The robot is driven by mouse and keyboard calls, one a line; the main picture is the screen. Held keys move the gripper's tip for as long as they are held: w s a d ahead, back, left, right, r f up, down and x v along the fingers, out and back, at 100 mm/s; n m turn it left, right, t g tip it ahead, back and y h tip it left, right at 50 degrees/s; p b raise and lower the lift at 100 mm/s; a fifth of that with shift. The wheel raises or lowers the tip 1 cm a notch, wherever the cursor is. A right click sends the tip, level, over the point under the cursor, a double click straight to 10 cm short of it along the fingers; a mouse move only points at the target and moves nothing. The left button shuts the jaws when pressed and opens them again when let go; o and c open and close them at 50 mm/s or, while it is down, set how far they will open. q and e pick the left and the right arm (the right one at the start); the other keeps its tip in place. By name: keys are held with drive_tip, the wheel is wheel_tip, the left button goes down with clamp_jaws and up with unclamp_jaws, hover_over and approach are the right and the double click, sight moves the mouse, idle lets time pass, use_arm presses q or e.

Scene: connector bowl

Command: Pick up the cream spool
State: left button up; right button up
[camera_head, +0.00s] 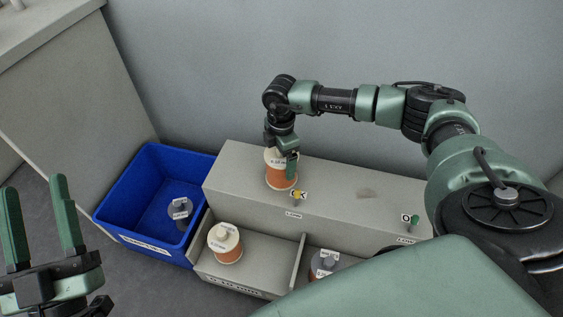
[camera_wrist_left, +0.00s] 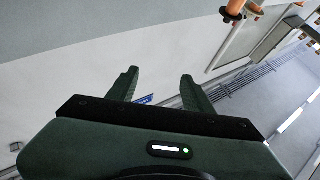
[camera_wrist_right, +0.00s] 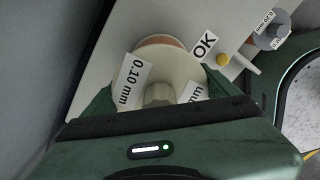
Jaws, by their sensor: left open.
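A spool with a cream top and orange winding (camera_head: 281,176) stands on the raised grey ledge. My right gripper (camera_head: 283,152) reaches down over it. In the right wrist view the spool's cream top (camera_wrist_right: 160,72), labelled "0.10 mm", lies between the fingers. The fingers are largely hidden, so I cannot tell whether they press on it. A second cream-topped orange spool (camera_head: 225,243) stands in the left front compartment. My left gripper (camera_head: 36,185) is open and empty at the far left, away from the spools.
A blue bin (camera_head: 115,215) left of the ledge holds a grey spool (camera_head: 180,211). Another grey spool (camera_head: 323,264) sits in the right front compartment beyond a divider (camera_head: 299,262). The ledge carries an "OK" tag by a yellow knob (camera_wrist_right: 222,60) and a green peg (camera_head: 414,223).

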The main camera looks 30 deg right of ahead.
drive_tip(key=shift+w+r, duration=0.1)
drive_tip(key=shift+r, duration=0.05)
drive_tip(key=c, duration=0.3)
